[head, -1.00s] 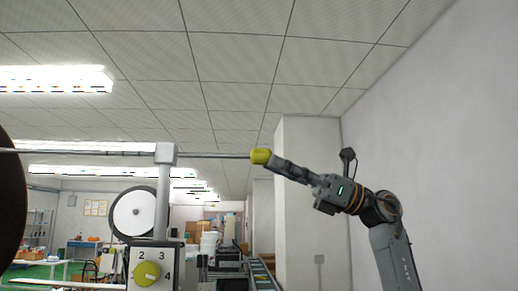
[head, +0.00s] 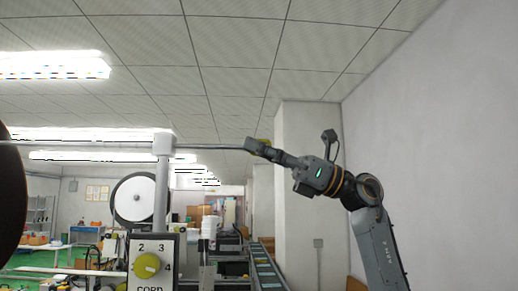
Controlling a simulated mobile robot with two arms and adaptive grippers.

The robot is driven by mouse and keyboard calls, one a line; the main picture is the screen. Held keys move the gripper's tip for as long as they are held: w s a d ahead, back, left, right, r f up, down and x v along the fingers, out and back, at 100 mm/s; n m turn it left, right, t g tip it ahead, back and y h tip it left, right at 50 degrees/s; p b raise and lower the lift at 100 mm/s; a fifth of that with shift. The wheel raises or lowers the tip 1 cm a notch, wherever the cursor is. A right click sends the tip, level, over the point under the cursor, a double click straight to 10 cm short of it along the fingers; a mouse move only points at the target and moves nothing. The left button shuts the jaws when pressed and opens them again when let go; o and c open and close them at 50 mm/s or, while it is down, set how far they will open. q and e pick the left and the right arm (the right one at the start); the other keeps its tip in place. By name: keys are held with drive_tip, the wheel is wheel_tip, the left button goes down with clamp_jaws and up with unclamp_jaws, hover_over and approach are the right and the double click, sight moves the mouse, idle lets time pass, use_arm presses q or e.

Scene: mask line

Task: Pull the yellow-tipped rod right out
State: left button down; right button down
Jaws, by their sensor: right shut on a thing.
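The thin grey rod (head: 210,147) runs level from the left edge, through a bracket (head: 164,145) on top of a post, to the right. Its yellow tip (head: 265,141) is at the right end and is mostly hidden by the fingers. My right gripper (head: 256,145) comes in from the right and is shut on the yellow tip. The rod still passes through the bracket. My left gripper is not in view.
Below the post is a panel with a yellow dial (head: 147,265) and numbers. A white reel (head: 135,199) stands left of the post, and a dark round edge (head: 12,205) is at far left. A pale wall (head: 430,130) is at right. Space around the tip looks open.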

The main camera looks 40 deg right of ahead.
drive_tip(key=s+d, duration=0.5)
drive_tip(key=d, duration=0.2)
drive_tip(key=shift+s+r, duration=0.15)
drive_tip(key=shift+s, duration=0.25)
drive_tip(key=c, duration=1)
unclamp_jaws()
drive_tip(key=shift+s+d, duration=0.1)
drive_tip(key=shift+s, duration=0.05)
drive_tip(key=shift+d, duration=0.1)
drive_tip(key=v, duration=1.2)
